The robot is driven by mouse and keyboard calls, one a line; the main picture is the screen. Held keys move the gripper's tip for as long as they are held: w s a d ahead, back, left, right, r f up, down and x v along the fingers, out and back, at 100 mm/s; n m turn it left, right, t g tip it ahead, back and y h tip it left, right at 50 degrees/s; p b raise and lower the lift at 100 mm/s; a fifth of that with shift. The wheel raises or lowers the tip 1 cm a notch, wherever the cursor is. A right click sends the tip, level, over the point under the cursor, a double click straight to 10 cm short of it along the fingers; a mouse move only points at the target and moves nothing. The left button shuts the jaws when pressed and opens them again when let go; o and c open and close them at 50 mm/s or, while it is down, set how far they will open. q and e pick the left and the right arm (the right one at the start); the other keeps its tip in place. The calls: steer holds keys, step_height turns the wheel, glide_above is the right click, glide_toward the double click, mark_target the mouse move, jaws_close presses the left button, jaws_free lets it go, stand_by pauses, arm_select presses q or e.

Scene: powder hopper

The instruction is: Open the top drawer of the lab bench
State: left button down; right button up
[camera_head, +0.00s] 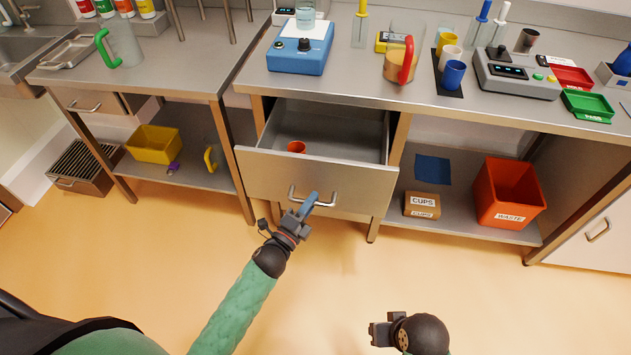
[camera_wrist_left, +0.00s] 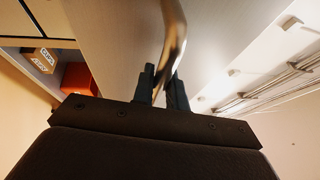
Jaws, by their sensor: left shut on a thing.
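The top drawer (camera_head: 318,182) of the lab bench is pulled out, and its inside shows from above. An orange cup (camera_head: 296,147) stands in it near the front left. My left gripper (camera_head: 305,205) is at the drawer's front, shut on the metal bar handle (camera_head: 325,203). In the left wrist view the handle (camera_wrist_left: 174,45) runs between the two fingers (camera_wrist_left: 162,88). My right gripper (camera_head: 378,333) is low in the head view, away from the bench and over the floor; its finger opening is not clear.
The bench top (camera_head: 345,85) carries a blue device (camera_head: 300,50), a jug (camera_head: 400,62), cups and a grey scale (camera_head: 515,75). On the shelf below stand a cups box (camera_head: 421,205) and an orange waste bin (camera_head: 508,190). The floor in front is clear.

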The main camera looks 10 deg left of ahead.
arm_select(q)
steer(key=s, duration=0.7)
arm_select(e)
steer(key=shift+f, duration=0.25)
steer(key=shift+w+r, duration=0.1)
steer(key=shift+r, duration=0.05)
arm_select(q)
steer(key=c, duration=1.4)
jaws_free()
